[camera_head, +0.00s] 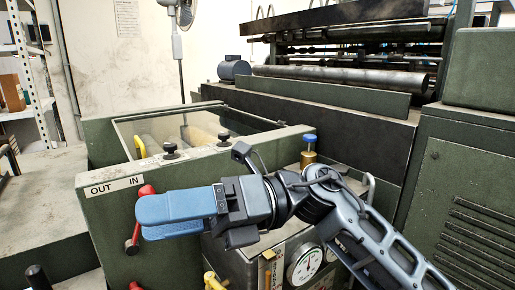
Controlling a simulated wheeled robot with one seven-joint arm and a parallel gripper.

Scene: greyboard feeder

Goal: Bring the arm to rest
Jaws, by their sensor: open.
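My gripper (150,215) is in the middle of the head view, at the end of my arm (330,205), which reaches in from the lower right. Its blue fingers point left, in front of the green machine panel (105,215) with the "OUT IN" label. The fingers overlap in this view, so the gap between them is hard to see. I see nothing held in them. A red-handled lever (132,240) is partly hidden behind the fingertips; I cannot tell whether they touch it.
A pressure gauge (304,264) and a yellow handle (212,281) sit below my arm. A blue-topped brass fitting (309,149) stands behind it. Black knobs (169,149) line the panel's top. A large roller (340,79) lies at the back. Shelves (25,70) stand left.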

